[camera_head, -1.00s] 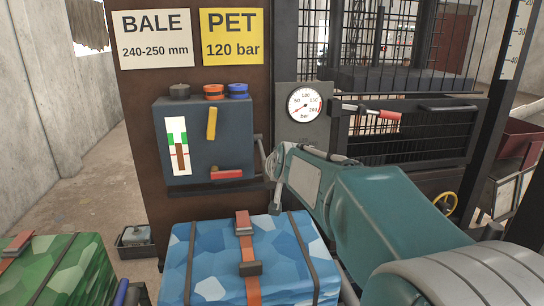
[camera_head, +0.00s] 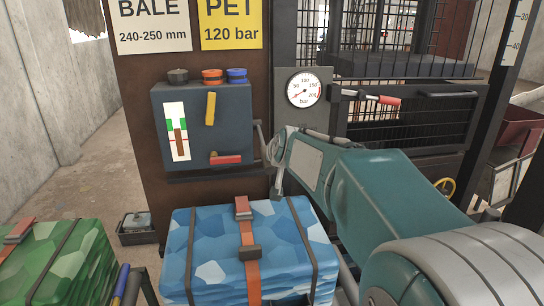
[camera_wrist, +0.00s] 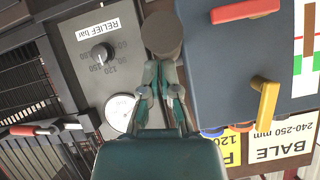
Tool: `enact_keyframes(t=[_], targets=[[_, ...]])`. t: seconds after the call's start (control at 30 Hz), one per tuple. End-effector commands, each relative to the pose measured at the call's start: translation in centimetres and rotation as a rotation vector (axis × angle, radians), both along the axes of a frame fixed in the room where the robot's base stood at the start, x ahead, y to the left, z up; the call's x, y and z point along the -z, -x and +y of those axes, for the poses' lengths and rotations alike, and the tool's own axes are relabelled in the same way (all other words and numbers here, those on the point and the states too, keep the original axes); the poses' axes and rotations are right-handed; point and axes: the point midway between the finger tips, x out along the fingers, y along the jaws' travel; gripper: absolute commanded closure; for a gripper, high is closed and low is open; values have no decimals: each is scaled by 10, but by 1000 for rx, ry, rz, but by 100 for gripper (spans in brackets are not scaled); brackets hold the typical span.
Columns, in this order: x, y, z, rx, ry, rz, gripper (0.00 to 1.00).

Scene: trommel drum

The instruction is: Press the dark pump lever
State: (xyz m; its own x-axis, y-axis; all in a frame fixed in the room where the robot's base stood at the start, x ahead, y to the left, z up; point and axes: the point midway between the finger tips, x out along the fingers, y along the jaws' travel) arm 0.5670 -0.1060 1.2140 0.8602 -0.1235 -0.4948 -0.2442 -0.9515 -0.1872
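The dark pump lever shows in the wrist view as a brown-black round knob (camera_wrist: 161,36) beside the blue-grey box. In the head view a dark bar (camera_head: 257,133) at the box's right side looks like part of it, mostly hidden by my gripper. My gripper (camera_wrist: 160,66) points at the knob in the wrist view, its fingertips close together just below the knob's edge in the picture. I cannot tell whether they touch it. Nothing shows between the fingers. In the head view my gripper (camera_head: 271,158) is right of the box, below the gauge.
The blue-grey box (camera_head: 228,133) carries yellow and red handles. A pressure gauge (camera_head: 305,88) and a red-tipped lever (camera_head: 380,99) are to the right. A relief dial (camera_wrist: 102,53) is close to my gripper. A blue strapped bale (camera_head: 210,250) stands below; a green one (camera_head: 75,265) is left.

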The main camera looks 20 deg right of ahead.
Motion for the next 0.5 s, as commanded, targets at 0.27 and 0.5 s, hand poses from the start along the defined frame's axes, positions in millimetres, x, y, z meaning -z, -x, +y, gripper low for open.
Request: enact_keyframes(t=[0.27, 0.5], targets=[[-32, 24, -1, 2, 5, -24, 100], [-35, 63, 5, 2, 5, -29, 100]])
